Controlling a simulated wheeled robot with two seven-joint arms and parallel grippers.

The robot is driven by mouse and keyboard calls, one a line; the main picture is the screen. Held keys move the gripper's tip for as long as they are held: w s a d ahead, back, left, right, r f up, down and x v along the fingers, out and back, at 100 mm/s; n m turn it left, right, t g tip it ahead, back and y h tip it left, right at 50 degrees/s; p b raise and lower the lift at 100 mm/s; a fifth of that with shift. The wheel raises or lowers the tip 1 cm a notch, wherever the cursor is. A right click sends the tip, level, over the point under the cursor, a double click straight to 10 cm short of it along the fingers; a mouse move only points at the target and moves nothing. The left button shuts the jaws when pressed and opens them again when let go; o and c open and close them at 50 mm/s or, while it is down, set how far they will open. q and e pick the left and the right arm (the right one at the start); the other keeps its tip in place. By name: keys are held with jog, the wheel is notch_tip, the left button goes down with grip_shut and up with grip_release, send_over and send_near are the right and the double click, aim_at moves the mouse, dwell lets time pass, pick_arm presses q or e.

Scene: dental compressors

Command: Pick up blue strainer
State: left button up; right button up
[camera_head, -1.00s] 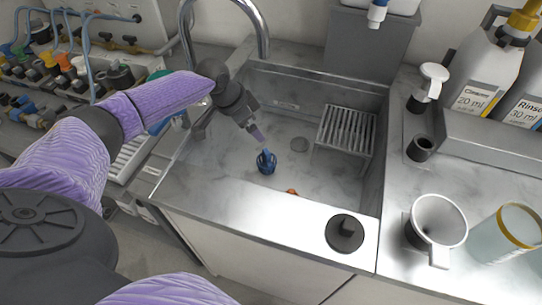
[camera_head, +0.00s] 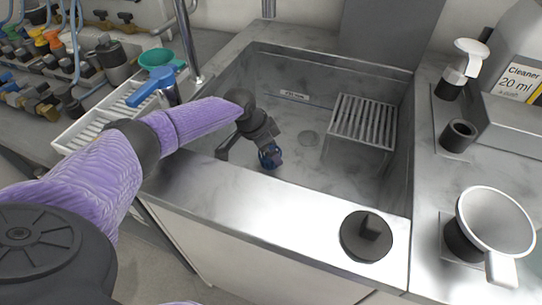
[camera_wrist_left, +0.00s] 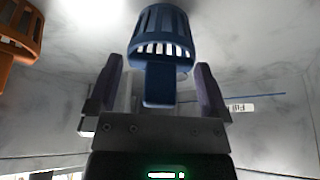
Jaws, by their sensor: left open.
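The blue strainer (camera_head: 270,156) stands on the floor of the metal sink (camera_head: 330,185), partly covered by my gripper in the head view. In the left wrist view the blue strainer (camera_wrist_left: 162,45) has a slotted basket at the top and a flat tab pointing toward my palm. My left gripper (camera_wrist_left: 171,85) is open, with one purple finger on each side of the tab and visible gaps on both sides. In the head view my left gripper (camera_head: 266,148) reaches down into the sink. An orange strainer (camera_wrist_left: 18,38) shows at the left edge of the wrist view. My right gripper is not seen.
A slatted metal rack (camera_head: 362,122) stands in the sink's right back part. A black round knob (camera_head: 366,236) sits on the front ledge. A white drying tray (camera_head: 100,122) with a teal strainer (camera_head: 160,58) lies left of the sink.

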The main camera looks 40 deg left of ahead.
pick_arm(q)
jog(key=shift+r, duration=0.1)
jog(key=c, duration=1.1)
jog(key=shift+r, duration=0.1)
jog(key=shift+c, duration=0.2)
